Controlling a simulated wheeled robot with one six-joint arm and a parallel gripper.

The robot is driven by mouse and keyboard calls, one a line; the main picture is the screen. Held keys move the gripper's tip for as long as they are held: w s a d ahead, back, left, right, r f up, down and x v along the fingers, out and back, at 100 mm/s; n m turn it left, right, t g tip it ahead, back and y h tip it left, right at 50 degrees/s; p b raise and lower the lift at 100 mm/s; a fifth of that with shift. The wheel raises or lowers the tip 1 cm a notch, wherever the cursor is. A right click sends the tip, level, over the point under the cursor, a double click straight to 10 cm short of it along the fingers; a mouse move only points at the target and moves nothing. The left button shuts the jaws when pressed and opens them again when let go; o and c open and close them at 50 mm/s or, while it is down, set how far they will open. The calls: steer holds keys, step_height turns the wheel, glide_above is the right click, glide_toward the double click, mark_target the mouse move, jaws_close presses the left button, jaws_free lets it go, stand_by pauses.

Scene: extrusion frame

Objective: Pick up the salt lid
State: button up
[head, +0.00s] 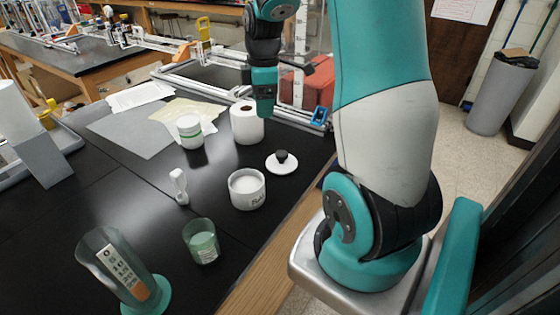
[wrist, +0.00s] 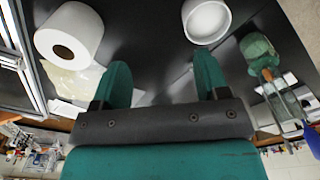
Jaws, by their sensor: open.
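The salt lid (head: 282,165), a white disc with a black knob, lies flat on the black table in the head view, near the table's right edge. The open white salt jar (head: 247,190) stands just in front of it. In the wrist view a round white open container (wrist: 206,20), apparently this jar, is at the top; I cannot make out the lid there. My gripper (head: 264,108) is above the table, beyond the lid and near the paper roll (head: 247,124). In the wrist view my gripper (wrist: 162,82) has its fingers apart with nothing between them.
The paper roll also shows in the wrist view (wrist: 70,36). A white container (head: 190,132) stands left of it, with papers (head: 140,96) behind. A small white object (head: 179,186), a green beaker (head: 201,241) and a measuring cylinder (head: 118,268) stand nearer. The table right of the lid is clear.

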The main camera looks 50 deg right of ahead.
steer(key=s+d+f, duration=0.1)
steer(key=d+f, duration=0.1)
steer(key=d, duration=0.4)
steer(key=p, duration=0.3)
glide_above(282, 153)
steer(key=shift+n, duration=0.3)
step_height(282, 153, down, 11)
steer(key=shift+r, duration=0.1)
steer(key=shift+f+p, duration=1)
steer(key=shift+f, duration=2.05)
steer(key=c, duration=1)
